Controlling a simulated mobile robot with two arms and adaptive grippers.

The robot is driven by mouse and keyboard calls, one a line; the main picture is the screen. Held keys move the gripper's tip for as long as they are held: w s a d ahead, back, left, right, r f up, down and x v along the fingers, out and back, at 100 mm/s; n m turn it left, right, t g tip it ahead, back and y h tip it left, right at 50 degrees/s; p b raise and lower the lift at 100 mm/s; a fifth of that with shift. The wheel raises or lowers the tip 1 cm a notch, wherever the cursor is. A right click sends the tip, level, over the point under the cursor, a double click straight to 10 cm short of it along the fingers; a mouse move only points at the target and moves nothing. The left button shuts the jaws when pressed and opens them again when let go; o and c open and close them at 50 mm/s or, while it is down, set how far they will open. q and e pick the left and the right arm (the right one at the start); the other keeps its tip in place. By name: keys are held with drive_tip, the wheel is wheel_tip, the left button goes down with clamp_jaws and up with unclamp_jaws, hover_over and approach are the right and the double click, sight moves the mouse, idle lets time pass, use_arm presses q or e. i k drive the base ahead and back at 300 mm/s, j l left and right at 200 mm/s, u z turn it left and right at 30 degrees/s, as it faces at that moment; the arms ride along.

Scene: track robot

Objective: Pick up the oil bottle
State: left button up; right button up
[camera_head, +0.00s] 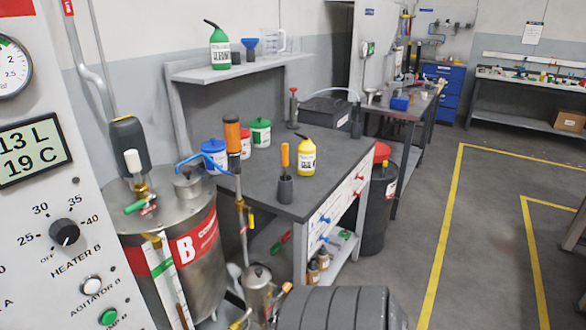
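A yellow bottle (307,157) with a black spout and a pale label stands upright on the dark top of the workbench (335,160), near its middle. A green bottle (219,50) with a black spout and a white label stands upright on the grey wall shelf (230,70) above the bench. Either could be the oil bottle; their labels are too small to read. Neither of my grippers shows in the head view, and nothing touches either bottle.
Blue-lidded (214,152) and green-lidded (260,131) white pots stand behind the yellow bottle. A dark cup holding an orange-handled tool (285,180) stands close to its left. A steel tank (185,250) is at the bench's left. Grey floor (490,220) with yellow lines lies open at right.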

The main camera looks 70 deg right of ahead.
sight(306, 165)
drive_tip(key=z, duration=2.5)
drive_tip(key=i+l+u, duration=0.1)
drive_tip(key=u, duration=0.35)
drive_tip(key=i+l+u, duration=0.2)
drive_tip(key=u, duration=0.3)
drive_tip(key=i+l+u, duration=0.15)
drive_tip(key=u, duration=0.3)
